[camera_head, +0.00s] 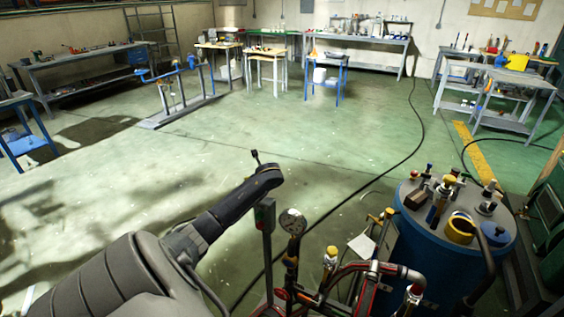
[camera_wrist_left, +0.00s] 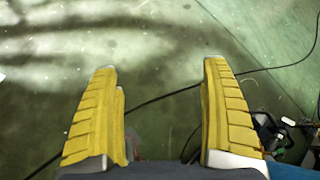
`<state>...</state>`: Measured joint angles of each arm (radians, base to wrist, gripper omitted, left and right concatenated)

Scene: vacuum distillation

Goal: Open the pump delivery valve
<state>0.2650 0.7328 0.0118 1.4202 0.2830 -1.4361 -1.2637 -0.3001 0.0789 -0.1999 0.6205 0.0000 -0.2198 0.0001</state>
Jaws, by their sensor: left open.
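A pump assembly with red pipes (camera_head: 372,280) stands at the bottom middle of the head view. I cannot tell which part is the delivery valve. My left arm reaches up from the bottom left, with its far end left of the gauge; its fingers do not show there. My right gripper is not in view.
A blue drum (camera_head: 440,250) with several fittings on its lid stands right of the pump. A black cable (camera_head: 385,170) runs across the green floor. Benches (camera_head: 360,38) line the back. The floor at the middle (camera_head: 200,135) is clear.

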